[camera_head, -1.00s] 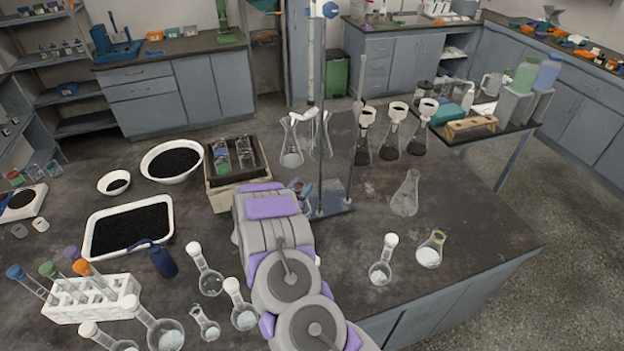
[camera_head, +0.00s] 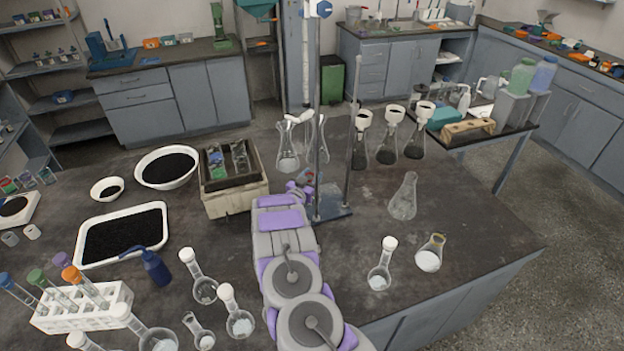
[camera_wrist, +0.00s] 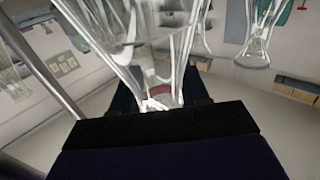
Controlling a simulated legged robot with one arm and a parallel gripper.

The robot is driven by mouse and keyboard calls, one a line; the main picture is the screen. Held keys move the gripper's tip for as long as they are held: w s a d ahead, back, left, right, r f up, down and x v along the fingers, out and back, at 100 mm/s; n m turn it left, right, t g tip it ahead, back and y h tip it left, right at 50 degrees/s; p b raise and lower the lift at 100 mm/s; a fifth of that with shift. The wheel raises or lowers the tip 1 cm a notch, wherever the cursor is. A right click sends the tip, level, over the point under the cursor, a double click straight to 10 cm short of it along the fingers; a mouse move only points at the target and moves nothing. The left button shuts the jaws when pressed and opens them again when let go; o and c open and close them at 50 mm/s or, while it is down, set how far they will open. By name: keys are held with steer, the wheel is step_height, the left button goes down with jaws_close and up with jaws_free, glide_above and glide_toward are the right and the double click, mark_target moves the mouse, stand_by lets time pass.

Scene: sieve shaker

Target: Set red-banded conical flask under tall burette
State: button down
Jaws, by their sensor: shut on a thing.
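The red-banded conical flask (camera_wrist: 150,55) fills the upper middle of the wrist view, clear glass with a red band low in the picture. My gripper (camera_wrist: 160,98) is shut on it at the band. In the head view my gripper (camera_head: 301,188) is at the foot of the burette stand, partly hidden by my arm; I cannot clearly make out the held flask there. The tall burette (camera_head: 306,65) hangs upright on a stand with a dark rod and blue base (camera_head: 332,213). Two clear flasks (camera_head: 287,155) stand behind my gripper, near the burette's lower end.
Several flasks with white funnels (camera_head: 387,145) stand right of the stand. An empty-looking flask (camera_head: 404,200) is nearer. A second thin rod (camera_head: 350,140) rises beside the burette.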

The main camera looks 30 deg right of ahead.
steer(key=shift+a+r, duration=0.1)
steer(key=shift+a, duration=0.65)
